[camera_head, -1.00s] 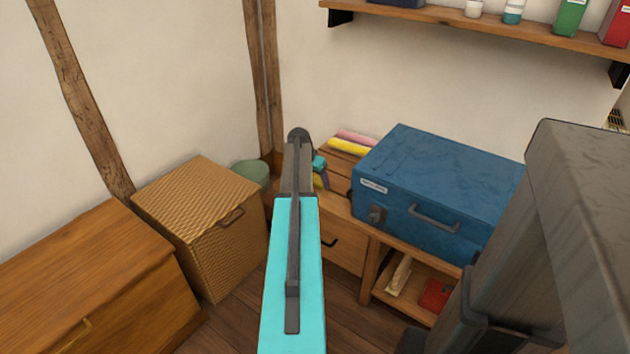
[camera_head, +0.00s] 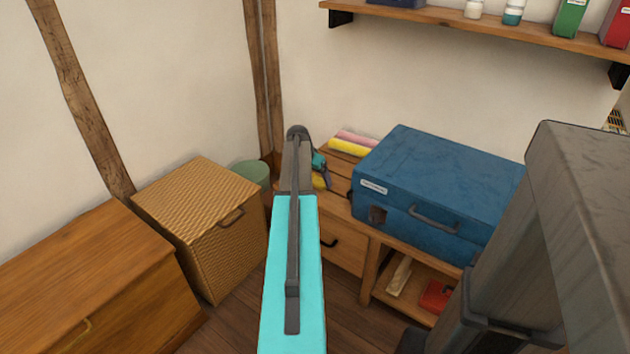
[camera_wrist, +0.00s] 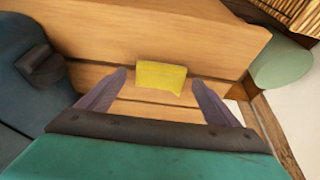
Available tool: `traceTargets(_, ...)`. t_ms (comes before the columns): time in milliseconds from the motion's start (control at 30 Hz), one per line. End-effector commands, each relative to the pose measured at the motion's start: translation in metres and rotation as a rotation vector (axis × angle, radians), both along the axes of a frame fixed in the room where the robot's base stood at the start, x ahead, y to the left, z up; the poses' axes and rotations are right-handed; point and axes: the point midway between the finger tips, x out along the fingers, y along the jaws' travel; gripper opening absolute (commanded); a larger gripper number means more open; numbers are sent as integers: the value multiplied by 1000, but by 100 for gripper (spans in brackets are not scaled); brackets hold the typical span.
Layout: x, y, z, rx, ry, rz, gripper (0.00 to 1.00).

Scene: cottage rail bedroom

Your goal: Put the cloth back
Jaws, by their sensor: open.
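A small yellow cloth (camera_wrist: 161,76) lies near the edge of the slatted wooden top in the wrist view. It looks folded and flat. In the head view only a part of the yellow cloth (camera_head: 320,183) shows, beside and below my gripper (camera_head: 324,172). In the wrist view my gripper (camera_wrist: 158,80) is open, with one dark finger on each side of the cloth. The jaws are empty, and I cannot tell how high the fingertips are above the top. My arm hides part of the wooden unit in the head view.
A blue case (camera_head: 440,185) stands on the wooden unit (camera_head: 343,247), right of my gripper. A yellow roll (camera_head: 350,147) and a pink roll (camera_head: 357,137) lie behind. A wicker basket (camera_head: 205,215), green bin (camera_head: 251,172) and wooden chest (camera_head: 90,275) stand left. A shelf (camera_head: 450,19) hangs above.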

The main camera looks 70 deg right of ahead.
Motion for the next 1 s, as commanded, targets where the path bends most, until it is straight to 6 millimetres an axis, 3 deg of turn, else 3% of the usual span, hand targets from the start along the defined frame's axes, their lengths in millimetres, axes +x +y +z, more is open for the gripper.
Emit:
traceTargets(600, 9, 34, 86, -1, -1, 0, 85)
traceTargets(1000, 11, 39, 96, 0, 0, 0, 85)
